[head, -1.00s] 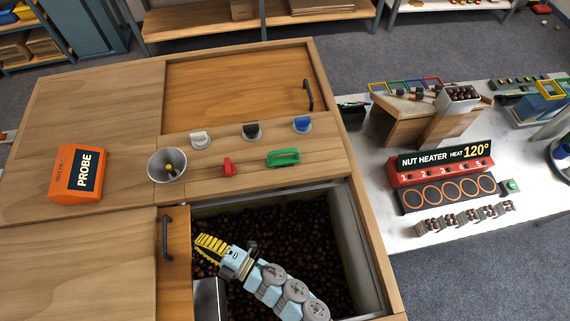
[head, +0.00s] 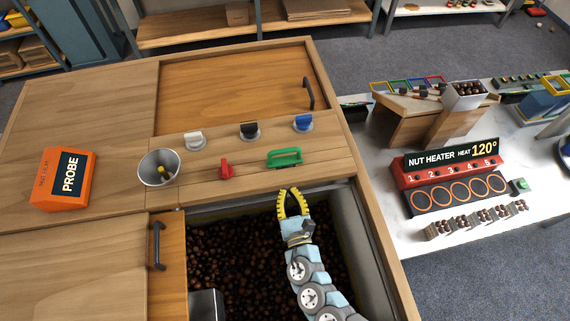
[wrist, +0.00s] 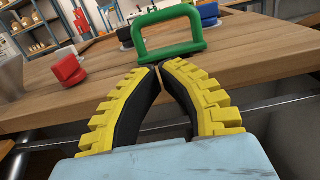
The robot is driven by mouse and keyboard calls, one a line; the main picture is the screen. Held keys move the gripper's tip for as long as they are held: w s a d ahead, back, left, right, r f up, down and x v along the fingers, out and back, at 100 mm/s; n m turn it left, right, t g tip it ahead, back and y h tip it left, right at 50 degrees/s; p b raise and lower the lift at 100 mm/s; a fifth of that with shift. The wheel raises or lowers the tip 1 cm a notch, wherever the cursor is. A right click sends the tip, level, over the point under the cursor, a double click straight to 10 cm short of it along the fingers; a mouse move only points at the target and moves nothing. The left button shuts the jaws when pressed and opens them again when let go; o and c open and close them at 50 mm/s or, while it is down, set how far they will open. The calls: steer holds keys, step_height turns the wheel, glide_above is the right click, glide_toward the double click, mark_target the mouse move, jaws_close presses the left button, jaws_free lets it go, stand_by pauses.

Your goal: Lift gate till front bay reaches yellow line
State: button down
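A green handle (head: 285,157) stands on the wooden strip behind the open chestnut bin; it fills the upper middle of the wrist view (wrist: 167,52). I take it to be the gate's handle. My gripper (head: 291,190) is just in front of it, above the bin's back edge, apart from it and empty. In the wrist view its yellow fingers (wrist: 158,68) bow outward and their tips meet or nearly meet below the handle. Chestnuts (head: 235,250) cover the bin floor. I cannot clearly make out the yellow line or the front bay.
A red knob (head: 226,170) and a metal cup (head: 159,168) stand left of the handle. White (head: 195,140), black (head: 249,131) and blue (head: 303,123) knobs stand behind. The orange probe box (head: 63,180) is farther left. A nut heater (head: 452,180) is on the right table.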

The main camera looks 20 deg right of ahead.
mark_target(282, 162)
steer(key=shift+r+p+x, duration=0.15)
steer(key=shift+x, duration=2.35)
steer(key=shift+r+p+x, duration=0.15)
steer(key=shift+x, duration=2.4)
step_height(282, 162, up, 7)
steer(key=p, duration=0.6)
steer(key=shift+s, duration=0.2)
